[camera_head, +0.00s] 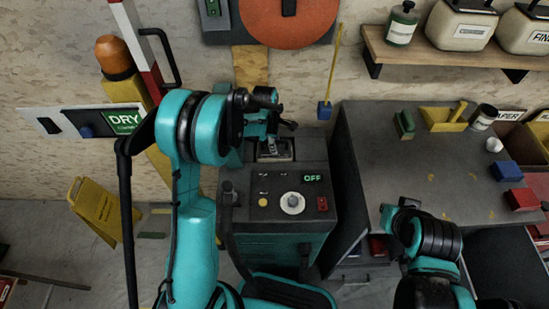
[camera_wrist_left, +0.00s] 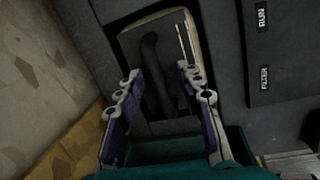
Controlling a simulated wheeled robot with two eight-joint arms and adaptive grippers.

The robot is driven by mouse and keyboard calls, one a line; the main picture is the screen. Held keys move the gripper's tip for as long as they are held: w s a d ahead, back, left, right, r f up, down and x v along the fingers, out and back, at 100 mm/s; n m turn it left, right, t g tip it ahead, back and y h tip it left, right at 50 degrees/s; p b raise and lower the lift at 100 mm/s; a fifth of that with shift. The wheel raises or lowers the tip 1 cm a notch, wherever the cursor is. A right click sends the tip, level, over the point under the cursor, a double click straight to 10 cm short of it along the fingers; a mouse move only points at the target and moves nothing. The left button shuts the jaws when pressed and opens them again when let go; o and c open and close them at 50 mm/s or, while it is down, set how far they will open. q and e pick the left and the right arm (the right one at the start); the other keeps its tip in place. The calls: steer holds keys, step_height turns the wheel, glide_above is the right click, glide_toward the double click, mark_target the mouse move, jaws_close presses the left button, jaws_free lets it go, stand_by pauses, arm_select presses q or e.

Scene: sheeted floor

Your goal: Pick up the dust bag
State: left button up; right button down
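The dust collector (camera_head: 278,215) is a dark grey machine with a teal base; its panel reads OFF. My left gripper (camera_head: 275,125) is over the opening at the machine's top back.
A wooden shelf (camera_head: 450,55) with containers hangs above. A yellow floor sign (camera_head: 95,208) stands left. The wall is close behind the machine.

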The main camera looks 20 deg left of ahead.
arm_select(q)
jaws_close()
steer(key=shift+r, duration=0.1)
